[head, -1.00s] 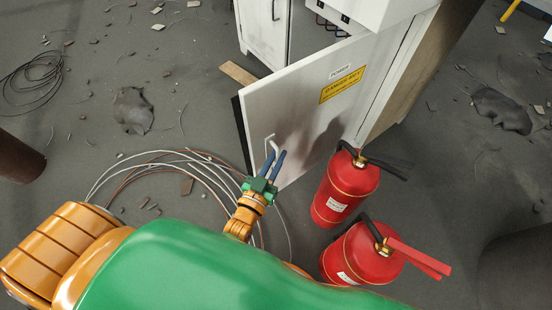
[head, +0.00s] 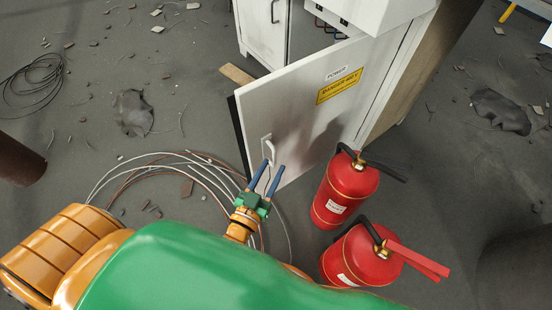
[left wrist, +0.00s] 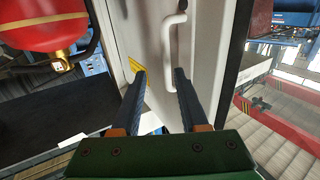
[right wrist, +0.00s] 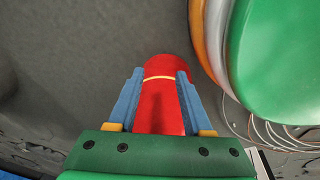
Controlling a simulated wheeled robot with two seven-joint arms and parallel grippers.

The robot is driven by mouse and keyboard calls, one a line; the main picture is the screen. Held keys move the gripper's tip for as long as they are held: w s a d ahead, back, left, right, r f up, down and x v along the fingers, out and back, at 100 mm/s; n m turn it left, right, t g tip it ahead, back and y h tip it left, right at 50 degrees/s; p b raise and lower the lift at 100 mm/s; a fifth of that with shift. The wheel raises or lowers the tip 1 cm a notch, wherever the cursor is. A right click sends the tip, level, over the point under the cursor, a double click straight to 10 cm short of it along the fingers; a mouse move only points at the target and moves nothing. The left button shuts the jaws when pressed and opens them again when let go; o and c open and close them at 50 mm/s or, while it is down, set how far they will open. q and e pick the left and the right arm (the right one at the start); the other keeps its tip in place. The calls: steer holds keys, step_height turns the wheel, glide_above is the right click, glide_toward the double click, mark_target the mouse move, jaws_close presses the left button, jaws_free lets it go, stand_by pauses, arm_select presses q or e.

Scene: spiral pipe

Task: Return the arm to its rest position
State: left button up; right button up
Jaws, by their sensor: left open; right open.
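My left gripper (head: 268,181) is open and empty, just in front of the white cabinet door (head: 305,95) that stands open. The door's white handle (head: 267,148) is close beyond its fingertips. In the left wrist view the two fingers (left wrist: 160,76) are apart, with the handle (left wrist: 168,45) ahead and nothing between them. My right gripper (right wrist: 156,76) is out of the head view. In the right wrist view its fingers are apart, with a red extinguisher (right wrist: 160,95) seen between and beyond them; contact cannot be told.
Two red fire extinguishers, a rear one (head: 343,190) and a front one (head: 360,258), stand right of my left gripper. Loose cables (head: 165,165) lie on the floor at left. A dark pillar (head: 18,160) stands at the left edge. Rubble is scattered about.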

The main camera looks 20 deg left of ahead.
arm_select(q)
steer(key=s, duration=0.3)
steer(key=shift+s+a, duration=0.1)
steer(key=shift+s, duration=0.2)
